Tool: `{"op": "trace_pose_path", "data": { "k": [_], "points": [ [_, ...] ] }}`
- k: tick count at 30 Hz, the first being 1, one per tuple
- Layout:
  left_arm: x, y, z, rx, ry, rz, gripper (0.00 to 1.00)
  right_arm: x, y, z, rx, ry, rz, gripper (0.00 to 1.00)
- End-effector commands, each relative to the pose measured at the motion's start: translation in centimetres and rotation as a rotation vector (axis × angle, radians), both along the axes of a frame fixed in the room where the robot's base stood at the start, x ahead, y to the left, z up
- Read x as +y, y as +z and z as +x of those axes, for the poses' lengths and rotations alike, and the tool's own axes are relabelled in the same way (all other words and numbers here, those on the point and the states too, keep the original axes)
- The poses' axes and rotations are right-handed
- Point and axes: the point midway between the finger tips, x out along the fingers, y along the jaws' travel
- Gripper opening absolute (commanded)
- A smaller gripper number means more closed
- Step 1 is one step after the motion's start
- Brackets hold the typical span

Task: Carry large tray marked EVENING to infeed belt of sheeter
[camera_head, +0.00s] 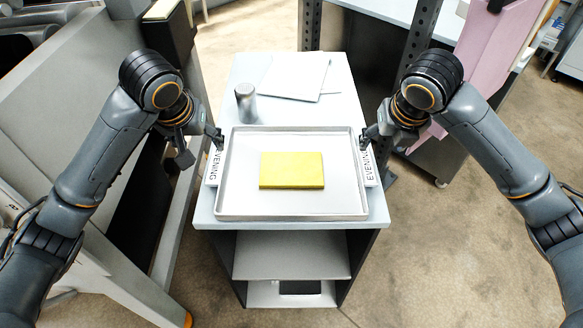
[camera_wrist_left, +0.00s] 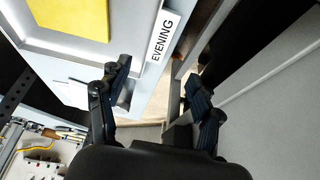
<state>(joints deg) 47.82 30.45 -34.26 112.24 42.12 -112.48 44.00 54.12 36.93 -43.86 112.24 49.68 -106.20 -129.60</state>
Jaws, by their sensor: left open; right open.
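The large grey metal tray (camera_head: 240,205) lies flat on a small pale-topped stand, with a white EVENING label (camera_head: 214,168) at its left side and another (camera_head: 370,168) at its right. A yellow block (camera_head: 291,170) lies in the tray's middle. My left gripper (camera_head: 203,148) is open by the tray's far left corner. In the left wrist view its fingers (camera_wrist_left: 160,92) are spread, with the tray's edge and the EVENING label (camera_wrist_left: 163,36) just beyond. My right gripper (camera_head: 374,150) is open by the far right corner. Neither is clearly closed on the tray.
A grey metal cylinder (camera_head: 246,103) and white sheets (camera_head: 295,76) sit on the stand (camera_head: 230,218) behind the tray. A large grey machine (camera_head: 60,90) stands close on the left. A dark perforated post (camera_head: 418,40) rises at the back right. Bare floor (camera_head: 450,250) shows on the right.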

Motion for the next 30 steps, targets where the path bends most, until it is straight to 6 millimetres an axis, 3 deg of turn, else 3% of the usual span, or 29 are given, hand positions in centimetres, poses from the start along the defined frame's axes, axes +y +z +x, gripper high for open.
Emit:
{"op": "trace_pose_path", "data": {
  "k": [18, 24, 30],
  "points": [
    [0.0, -10.1, 4.0, 0.005, 0.001, 0.002, 0.65, 0.1, -10.1, 4.1, 0.003, -0.001, 0.0, 0.65],
    [0.0, -11.9, 4.9, 0.003, -0.001, 0.0, 0.65, 0.1, -11.9, 4.9, 0.002, -0.001, 0.0, 0.65],
    [0.0, -12.4, 5.1, 0.001, -0.001, 0.0, 0.65, 0.0, -12.4, 5.2, 0.0, 0.0, 0.0, 0.65]
  ]
}}
